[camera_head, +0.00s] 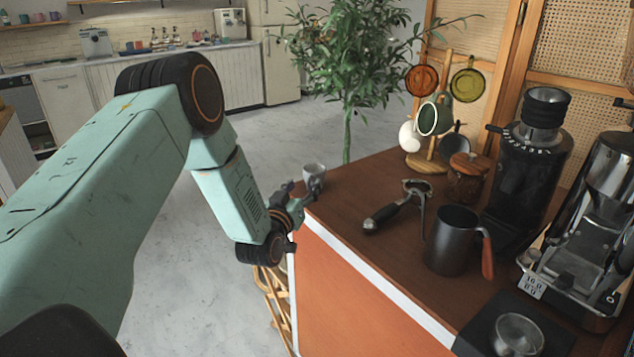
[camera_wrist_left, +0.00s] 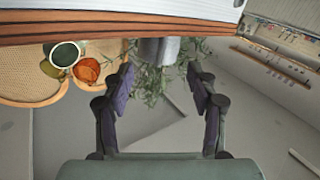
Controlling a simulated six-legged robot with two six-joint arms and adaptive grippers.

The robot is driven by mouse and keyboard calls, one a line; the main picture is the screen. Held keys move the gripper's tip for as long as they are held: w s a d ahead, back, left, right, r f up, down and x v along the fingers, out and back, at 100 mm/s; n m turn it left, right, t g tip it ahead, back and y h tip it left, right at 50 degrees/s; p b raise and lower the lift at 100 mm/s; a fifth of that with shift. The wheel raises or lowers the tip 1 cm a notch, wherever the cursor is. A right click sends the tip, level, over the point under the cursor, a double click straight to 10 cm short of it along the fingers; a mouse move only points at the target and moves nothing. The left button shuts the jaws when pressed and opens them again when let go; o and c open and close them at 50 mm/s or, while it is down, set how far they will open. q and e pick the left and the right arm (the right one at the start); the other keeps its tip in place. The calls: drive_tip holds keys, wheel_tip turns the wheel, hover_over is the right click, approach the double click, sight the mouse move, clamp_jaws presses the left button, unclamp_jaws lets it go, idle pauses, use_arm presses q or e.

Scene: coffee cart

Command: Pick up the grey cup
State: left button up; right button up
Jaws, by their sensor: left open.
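The small grey cup (camera_head: 314,172) stands upright on the wooden counter near its far left corner. My left gripper (camera_head: 301,190) is at the counter's left edge, just in front of and to the left of the cup. Its two fingers are spread open with nothing held. In the left wrist view, which looks upside down, the cup (camera_wrist_left: 158,51) shows ahead of the open left gripper (camera_wrist_left: 160,82), in line with the gap between the fingers. The cup appears beyond the fingertips. My right gripper is not in view.
The counter (camera_head: 345,235) has an orange side and white edge. On it are a portafilter (camera_head: 395,207), a dark pitcher (camera_head: 453,240), a lidded jar (camera_head: 467,180), a mug tree (camera_head: 445,125), a grinder (camera_head: 525,175) and an espresso machine (camera_head: 595,230). A plant (camera_head: 350,60) stands behind.

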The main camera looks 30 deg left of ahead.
sight(309, 176)
use_arm(q)
drive_tip(key=x, duration=0.4)
drive_tip(key=shift+d+r, duration=0.2)
drive_tip(key=shift+d, duration=0.05)
drive_tip(key=shift+w+a, duration=0.15)
drive_tip(key=shift+w, duration=0.2)
drive_tip(key=shift+w+a+f+b, duration=0.25)
drive_tip(key=shift+w+a+b, duration=0.05)
drive_tip(key=shift+a, duration=0.05)
drive_tip(key=shift+d, duration=0.15)
drive_tip(key=shift+d+r, duration=0.2)
drive_tip(key=shift+c, duration=1.4)
drive_tip(key=shift+a+f, duration=0.15)
drive_tip(key=shift+a, duration=0.1)
drive_tip(key=c, duration=0.5)
drive_tip(key=shift+d, duration=0.15)
clamp_jaws()
